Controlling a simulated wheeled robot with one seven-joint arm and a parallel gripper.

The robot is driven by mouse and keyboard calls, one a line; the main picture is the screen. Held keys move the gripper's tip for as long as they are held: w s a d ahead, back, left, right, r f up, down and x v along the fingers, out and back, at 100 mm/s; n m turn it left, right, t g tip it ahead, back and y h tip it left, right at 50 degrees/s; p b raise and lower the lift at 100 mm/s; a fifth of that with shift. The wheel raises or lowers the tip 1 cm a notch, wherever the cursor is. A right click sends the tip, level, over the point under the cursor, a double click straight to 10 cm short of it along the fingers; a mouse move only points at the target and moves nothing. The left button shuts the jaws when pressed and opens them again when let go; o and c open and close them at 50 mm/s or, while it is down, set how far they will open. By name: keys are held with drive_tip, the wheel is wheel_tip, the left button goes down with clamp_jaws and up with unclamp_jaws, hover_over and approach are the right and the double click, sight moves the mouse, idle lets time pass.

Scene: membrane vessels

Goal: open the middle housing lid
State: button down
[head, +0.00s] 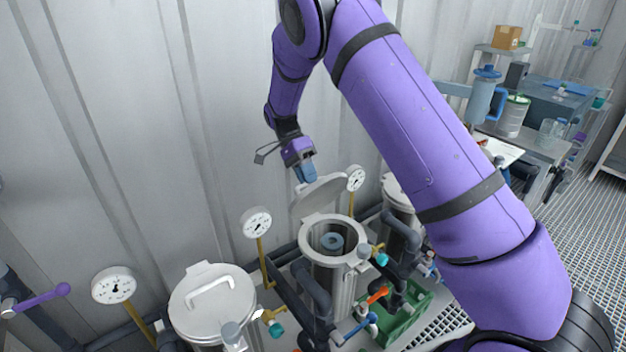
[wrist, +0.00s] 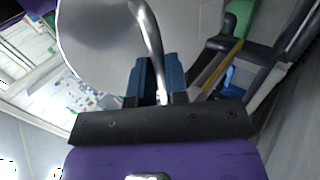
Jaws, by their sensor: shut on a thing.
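The middle housing (head: 335,264) is an upright metal cylinder with its top open, showing a blue-grey ring-shaped part (head: 332,241) inside. Its round grey lid (head: 320,198) is swung up and stands steeply tilted at the back of the rim. In the wrist view the lid (wrist: 95,50) fills the upper left, with its shiny bar handle (wrist: 150,38) running down between my fingers. My gripper (head: 307,175) is at the lid's upper edge in the head view. In the wrist view my gripper (wrist: 154,82) has its blue fingers shut on the handle.
The left housing (head: 212,302) has its lid closed, handle on top. The right housing (head: 398,192) is partly hidden by my arm. Dial gauges (head: 257,223) on yellow stems stand along the corrugated wall. Pipes and valves crowd the front; a green crate (head: 415,312) sits low at right.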

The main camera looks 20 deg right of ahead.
drive_tip(key=shift+w+a+f, duration=0.3)
drive_tip(key=shift+w+f, duration=0.15)
drive_tip(key=shift+w, duration=0.35)
drive_tip(key=shift+w+a+f, duration=0.3)
drive_tip(key=shift+w+f, duration=0.2)
drive_tip(key=shift+w, duration=0.35)
drive_tip(key=shift+w+a+f, duration=0.3)
drive_tip(key=shift+w+f, duration=0.15)
drive_tip(key=shift+w, duration=0.35)
drive_tip(key=c, duration=1.1)
unclamp_jaws()
drive_tip(key=shift+w+r, duration=0.1)
drive_tip(key=v, duration=1)
drive_tip(key=shift+w+r, duration=0.25)
